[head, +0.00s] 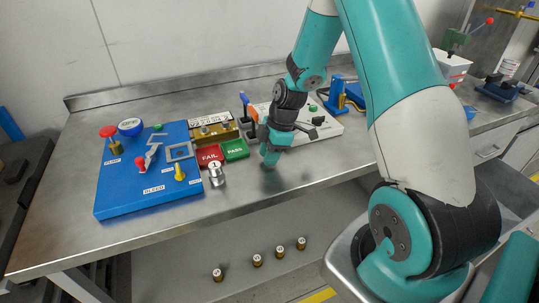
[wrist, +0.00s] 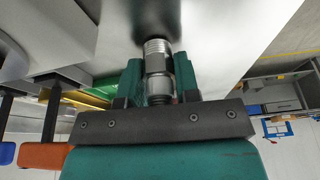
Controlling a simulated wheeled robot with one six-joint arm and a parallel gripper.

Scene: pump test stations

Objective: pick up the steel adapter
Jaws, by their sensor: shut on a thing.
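The steel adapter (wrist: 157,62), a silvery cylinder with ridged bands, is between my gripper's fingers in the wrist view. My gripper (head: 269,157) is shut on it, with a teal finger on each side. In the head view the gripper points down over the steel bench, to the right of the green PASL pad, and mostly hides the adapter. In the wrist view the adapter's far end is close to the bench surface and a dark shadow; whether it touches cannot be told.
A small steel fitting (head: 216,175) stands in front of the red FAIL pad (head: 209,155) and green pad (head: 235,149). A blue test board (head: 130,196) lies left. A white panel (head: 322,128) is behind my gripper. Several brass-bodied fittings (head: 257,260) stand below the bench. Front bench surface is clear.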

